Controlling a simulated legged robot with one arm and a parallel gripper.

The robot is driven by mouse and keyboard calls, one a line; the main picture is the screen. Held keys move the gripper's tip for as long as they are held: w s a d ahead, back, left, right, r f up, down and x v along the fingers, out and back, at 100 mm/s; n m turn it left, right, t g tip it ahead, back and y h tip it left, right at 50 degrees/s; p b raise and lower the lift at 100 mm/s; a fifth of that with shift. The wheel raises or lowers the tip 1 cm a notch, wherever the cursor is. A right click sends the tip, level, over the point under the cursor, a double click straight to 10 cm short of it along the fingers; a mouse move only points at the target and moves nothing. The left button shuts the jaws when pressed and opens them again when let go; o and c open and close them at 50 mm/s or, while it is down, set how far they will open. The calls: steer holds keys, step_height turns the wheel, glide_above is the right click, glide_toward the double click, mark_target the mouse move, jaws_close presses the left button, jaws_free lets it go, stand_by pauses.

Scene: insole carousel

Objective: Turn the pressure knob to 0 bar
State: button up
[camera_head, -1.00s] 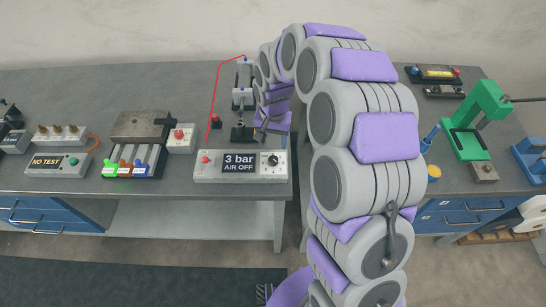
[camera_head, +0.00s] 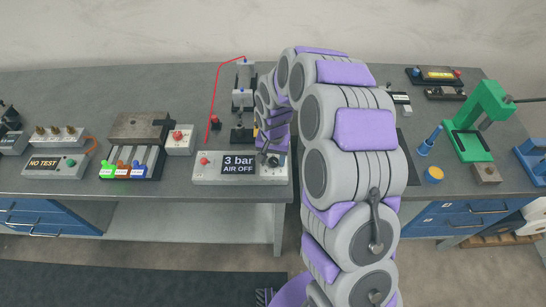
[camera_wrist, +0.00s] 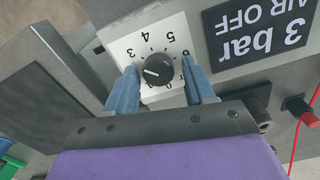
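The pressure knob (camera_wrist: 159,69) is a round black dial with a white pointer line, on a white scale plate with printed numbers. In the wrist view the plate appears rotated, and the pointer is on the left side of the knob. The display (camera_head: 240,164) reads "3 bar AIR OFF". My gripper (camera_wrist: 160,84) is open, its two blue-grey fingers on either side of the knob with gaps showing. In the head view my gripper (camera_head: 272,152) is over the right end of the control box, partly covering the knob.
The control box (camera_head: 215,180) stands at the bench's front edge with a red button (camera_head: 204,161) on its left. A cylinder fixture (camera_head: 243,98) with a red hose stands behind. A green press (camera_head: 478,115) stands to the right.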

steer(key=c, duration=0.9)
steer(key=shift+o, duration=0.2)
